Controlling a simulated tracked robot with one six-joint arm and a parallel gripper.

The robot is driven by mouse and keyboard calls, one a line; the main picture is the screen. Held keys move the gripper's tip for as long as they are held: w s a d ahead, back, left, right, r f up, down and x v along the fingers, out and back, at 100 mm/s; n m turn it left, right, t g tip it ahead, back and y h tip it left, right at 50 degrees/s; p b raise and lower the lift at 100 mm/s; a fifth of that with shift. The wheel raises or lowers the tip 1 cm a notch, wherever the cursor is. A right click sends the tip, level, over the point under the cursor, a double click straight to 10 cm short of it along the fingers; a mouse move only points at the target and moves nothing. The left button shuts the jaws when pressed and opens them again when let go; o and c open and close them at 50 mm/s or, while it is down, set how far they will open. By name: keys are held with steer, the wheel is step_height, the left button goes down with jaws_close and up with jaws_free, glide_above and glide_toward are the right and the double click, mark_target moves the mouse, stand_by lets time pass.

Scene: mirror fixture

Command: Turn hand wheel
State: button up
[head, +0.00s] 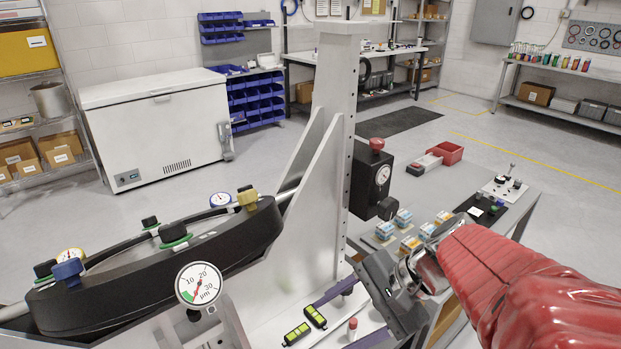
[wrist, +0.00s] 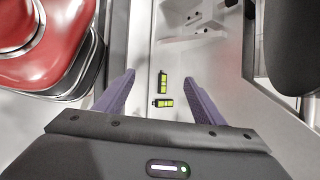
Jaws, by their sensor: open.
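My gripper (head: 328,326) is open and empty, its two purple fingers apart and pointing left over the pale fixture base. In the wrist view the open fingers (wrist: 159,76) frame two yellow-green level vials on the base beyond. No part is clearly marked as the hand wheel. A round black knob (head: 388,208) sits low on the black gauge box (head: 371,178), above and apart from my gripper. Black knobs with green bands (head: 174,236) stand on the large black ring (head: 215,240), well left of my gripper.
The upright grey column (head: 336,150) rises behind my gripper. Level vials (head: 297,333) and a red-capped peg (head: 352,330) are near the fingers. A dial gauge (head: 198,284) hangs before the ring.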

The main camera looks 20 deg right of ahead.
steer(key=w+d+r+m+t+y, duration=0.2)
steer(key=w+d+m+t, duration=0.1)
steer(key=d+m, duration=0.25)
steer(key=m+t+h, duration=0.3)
steer(key=m+t, duration=0.7)
steer(key=m, duration=0.2)
glide_toward(392, 214)
steer(key=v, duration=0.5)
steer(key=shift+s+f+n, duration=0.1)
steer(key=shift+f+n, duration=0.1)
steer(key=shift+n, duration=0.05)
steer(key=shift+r+x, duration=0.15)
steer(key=shift+x, duration=3.3)
steer(key=shift+r+x, duration=0.1)
steer(key=shift+x, duration=3.35)
steer(key=shift+c, duration=0.2)
steer(key=c, duration=1)
